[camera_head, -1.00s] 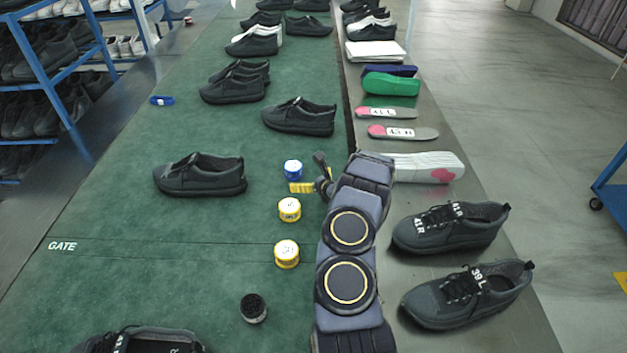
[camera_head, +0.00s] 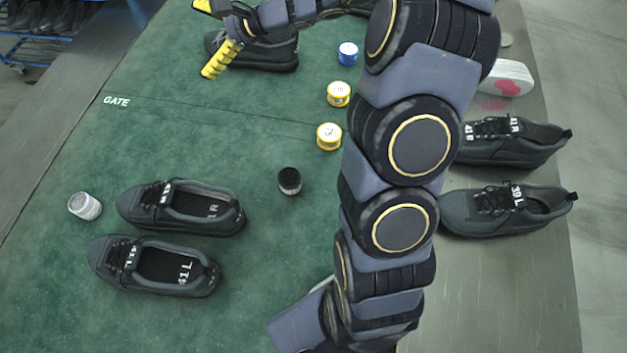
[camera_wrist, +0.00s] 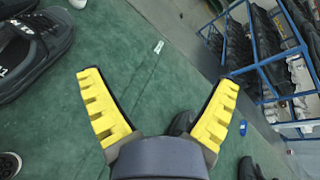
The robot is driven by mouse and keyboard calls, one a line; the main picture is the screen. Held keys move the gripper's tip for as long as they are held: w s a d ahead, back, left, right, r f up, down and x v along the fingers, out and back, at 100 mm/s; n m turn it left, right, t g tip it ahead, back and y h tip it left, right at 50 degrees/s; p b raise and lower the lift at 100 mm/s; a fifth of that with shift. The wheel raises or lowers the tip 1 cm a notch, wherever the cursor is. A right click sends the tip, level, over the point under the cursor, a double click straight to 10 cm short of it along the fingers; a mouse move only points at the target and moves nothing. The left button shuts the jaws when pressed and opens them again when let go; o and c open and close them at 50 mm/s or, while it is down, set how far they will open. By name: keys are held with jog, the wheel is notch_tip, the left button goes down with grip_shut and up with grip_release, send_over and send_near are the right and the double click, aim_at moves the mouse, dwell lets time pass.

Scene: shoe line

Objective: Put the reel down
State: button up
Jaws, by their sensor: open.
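Several small reels stand on the green table top. A grey-white reel (camera_head: 84,206) is at the left beside two shoes. A black reel (camera_head: 289,181) is in the middle. Two yellow-rimmed reels (camera_head: 338,94) (camera_head: 329,136) and a blue one (camera_head: 347,53) stand in a row left of my arm. My gripper (camera_head: 203,39) is over the far part of the table, its yellow fingers spread. In the wrist view my gripper (camera_wrist: 160,88) is wide open with nothing between the fingers. Which reel the task means cannot be told.
Two dark shoes (camera_head: 182,207) (camera_head: 152,265) stand at the near left. Another shoe (camera_head: 262,52) is close beside my gripper. Two more (camera_head: 512,141) (camera_head: 507,209) stand on the grey strip at right. Green surface around the GATE marking (camera_head: 117,101) is clear.

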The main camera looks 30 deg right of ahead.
jog(key=s+a+r+n+g+h, duration=0.15)
jog(key=s+a+n+g, duration=0.35)
jog(key=s, duration=0.5)
jog(key=s+a+r+n+g+h, duration=0.15)
jog(key=s+a+n+g, duration=0.25)
jog(key=s+a+n, duration=0.45)
jog(key=s+d+n+h, duration=0.2)
jog(key=s+d+h, duration=0.2)
jog(key=s+d, duration=0.2)
jog(key=s+d+f+n+g+h, duration=0.1)
jog(key=s+d+n+h, duration=0.2)
jog(key=s+d, duration=0.3)
jog(key=s+h, duration=0.1)
jog(key=s, duration=0.4)
jog(key=shift+s+d, duration=0.15)
jog(key=shift+d, duration=0.2)
